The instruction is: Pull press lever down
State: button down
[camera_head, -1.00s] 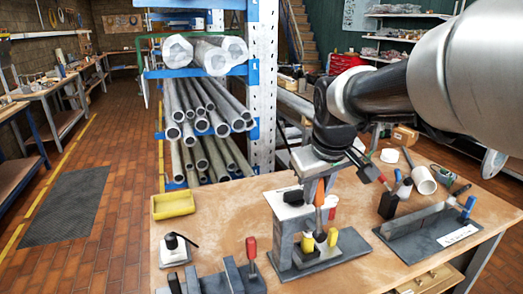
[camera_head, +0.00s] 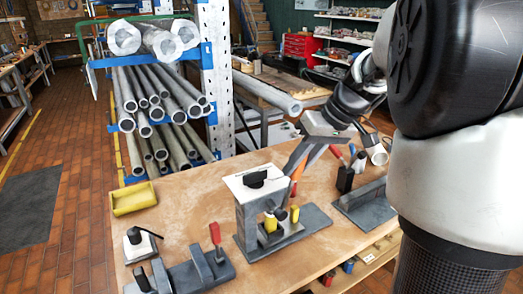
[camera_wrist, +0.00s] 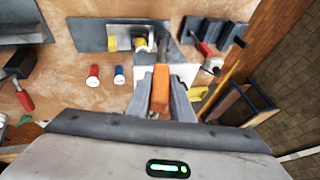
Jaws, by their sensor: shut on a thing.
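The press is a grey frame (camera_head: 246,222) with a white top plate, standing on a dark base plate on the wooden table (camera_head: 190,188). Its lever has an orange handle (camera_head: 298,172), tilted beside the press's right side. My gripper (camera_head: 296,168) comes from above right and is shut on this handle. In the wrist view the orange handle (camera_wrist: 160,88) stands between the two grey fingers. Yellow parts (camera_head: 270,222) sit on the press's base. The lever's joint with the press is mostly hidden behind the frame and fingers.
A vise with a red-handled tool (camera_head: 215,236) is at the front left. A yellow tray (camera_head: 134,198) lies at the left edge. A dark plate fixture (camera_head: 362,203) stands on the right. A rack of metal tubes (camera_head: 165,110) rises behind the table.

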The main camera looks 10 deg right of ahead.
jog(key=shift+w+d+f+y, duration=0.15)
jog(key=shift+d+y, duration=0.15)
jog(key=shift+d, duration=0.15)
jog(key=c, duration=1.6)
grip_release()
jog(key=shift+d, duration=0.1)
jog(key=shift+o, duration=0.2)
jog(key=p+v, duration=0.1)
jog(key=v, duration=1.6)
jog(key=shift+d, duration=0.15)
jog(key=shift+w, duration=0.1)
